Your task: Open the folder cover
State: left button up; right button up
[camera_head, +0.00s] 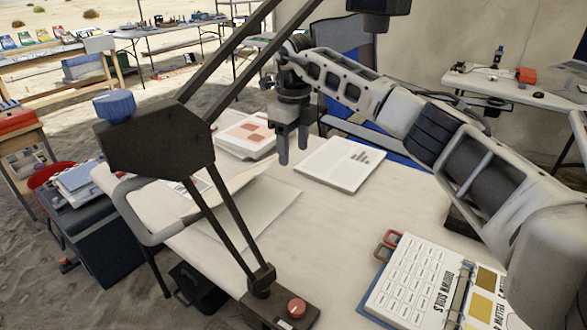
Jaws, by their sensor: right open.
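A pale folder (262,208) lies on the white table (325,225), left of the middle. Its upper sheet or cover (238,184) has a curved edge that looks raised off the flat part below. Dark lamp rods and the lamp head hide part of it, so I cannot tell how far it is open. My right gripper (293,160) points down with its two fingers apart and empty. It is above the table, behind and right of the folder, between a red-patterned stack (245,132) and a white booklet (340,164). My left gripper is out of view.
A dark desk lamp with a six-sided head (150,145) and red-knobbed base (295,308) stands in front. An open soil-colour binder (410,285) lies at the front right. The middle of the table is clear. A blue chair (350,40) stands behind.

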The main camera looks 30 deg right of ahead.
notch_tip(320, 180, up, 8)
dwell(0.4)
